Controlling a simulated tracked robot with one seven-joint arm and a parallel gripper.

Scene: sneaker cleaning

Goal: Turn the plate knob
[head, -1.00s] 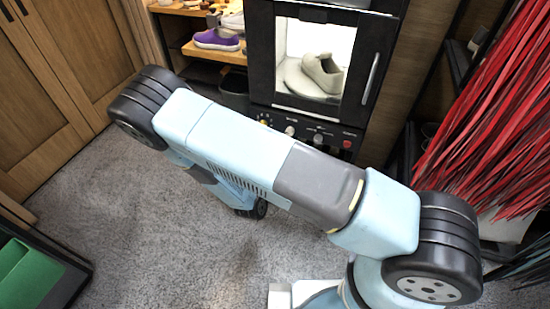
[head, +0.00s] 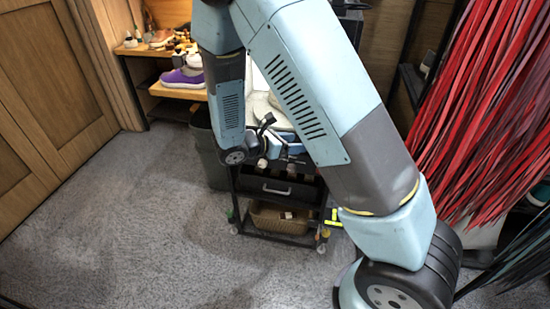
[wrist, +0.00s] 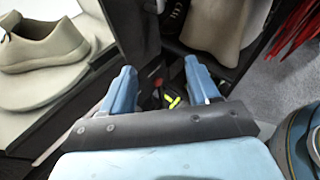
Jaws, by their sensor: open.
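The plate knob cannot be singled out. Two small pale knobs, one of them here (head: 262,164), show on the dark front panel in the head view, and my arm covers much of that panel. A beige shoe (wrist: 42,40) sits on the round plate (wrist: 50,85) inside the machine, at the left of the wrist view. My gripper (wrist: 160,87) is open, with its two blue fingers spread and nothing seen held between them. It is in front of the machine, to the right of the shoe and plate. A small red spot shows between the fingers.
Below the panel are a drawer (head: 282,189) and a wicker basket (head: 280,218). A grey bin (head: 207,152) stands left of the machine. A shelf with a purple shoe (head: 183,77) is farther left. Red strips (head: 475,120) hang at the right. Grey carpet is clear at left.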

